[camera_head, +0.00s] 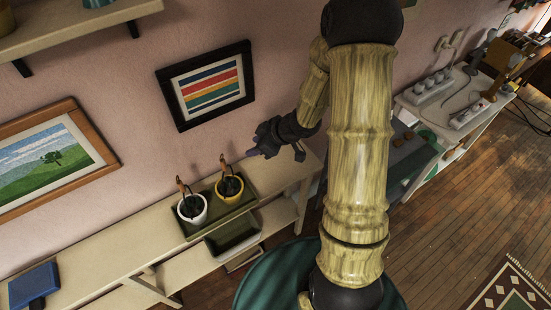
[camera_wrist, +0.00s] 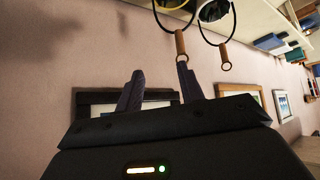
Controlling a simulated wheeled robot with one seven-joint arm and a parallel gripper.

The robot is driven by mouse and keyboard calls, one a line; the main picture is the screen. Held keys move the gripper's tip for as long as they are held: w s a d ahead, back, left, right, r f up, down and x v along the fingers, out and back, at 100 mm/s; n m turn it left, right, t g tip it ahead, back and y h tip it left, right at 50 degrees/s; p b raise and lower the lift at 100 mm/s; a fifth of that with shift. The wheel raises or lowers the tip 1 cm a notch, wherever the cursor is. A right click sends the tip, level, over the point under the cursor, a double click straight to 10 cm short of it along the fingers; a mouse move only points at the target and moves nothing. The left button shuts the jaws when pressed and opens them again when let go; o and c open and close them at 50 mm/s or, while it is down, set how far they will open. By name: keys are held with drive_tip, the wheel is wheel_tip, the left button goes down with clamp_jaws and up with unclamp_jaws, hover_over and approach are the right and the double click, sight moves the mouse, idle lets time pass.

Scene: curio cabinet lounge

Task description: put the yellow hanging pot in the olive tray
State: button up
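The yellow hanging pot (camera_head: 229,195) stands upright with a dark plant inside and a tall handle with a wooden grip. The grip also shows in the wrist view (camera_wrist: 180,45), close to the tip of the right-hand finger; I cannot tell if they touch. An olive tray (camera_head: 232,236) with a raised rim and a visibly empty floor sits in front of the pot. My gripper (camera_head: 252,153) is to the right of the handle, at about its top. In the wrist view my gripper (camera_wrist: 160,68) has its fingers apart with nothing held between them.
A white hanging pot (camera_head: 192,209) with a similar handle stands left of the yellow one, both on an olive base (camera_head: 245,200) on the pale shelf (camera_head: 95,250). Framed pictures hang on the pink wall behind. A blue object (camera_head: 34,285) lies far left.

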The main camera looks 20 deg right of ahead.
drive_tip(key=s+d+r+m+h, duration=0.6)
drive_tip(key=r, duration=0.1)
drive_tip(key=s+a+r+m+g, duration=0.2)
drive_tip(key=s+m+g, duration=0.1)
drive_tip(key=s, duration=0.7)
drive_tip(key=shift+a+r+m, duration=0.15)
drive_tip(key=shift+m, duration=0.75)
drive_tip(key=b+x, duration=0.2)
drive_tip(key=s+b+x, duration=0.1)
drive_tip(key=b+x, duration=0.1)
drive_tip(key=shift+f, duration=0.2)
